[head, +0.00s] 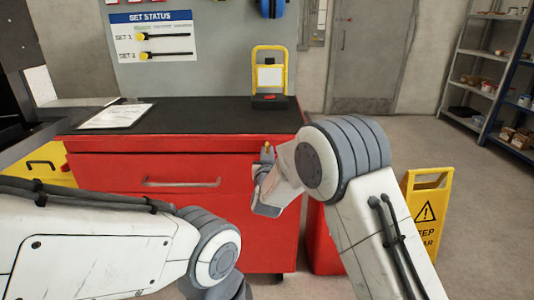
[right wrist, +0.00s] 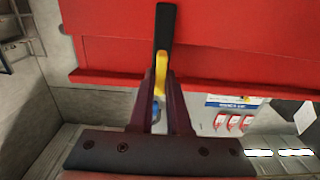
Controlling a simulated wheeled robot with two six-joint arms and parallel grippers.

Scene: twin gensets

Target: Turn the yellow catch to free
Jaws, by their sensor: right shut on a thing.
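The yellow catch (right wrist: 160,57) is at the edge of the red cabinet (right wrist: 220,35) in the right wrist view, with a black bar (right wrist: 164,28) lying in line with it. In the head view only a small yellow bit of the catch (head: 267,147) shows near the cabinet's upper right front corner. My right gripper (right wrist: 160,82) is shut on the yellow catch, its fingers on both sides of it. In the head view this gripper (head: 265,162) is partly hidden by its own wrist. My left arm crosses the lower left; its gripper is out of the picture.
The cabinet's black top (head: 190,115) carries a clipboard (head: 116,116) and a yellow-framed stand (head: 270,75). A drawer handle (head: 180,182) crosses the red front. A yellow floor sign (head: 427,215) stands right of my right arm. Floor further right is open, before shelves (head: 495,60).

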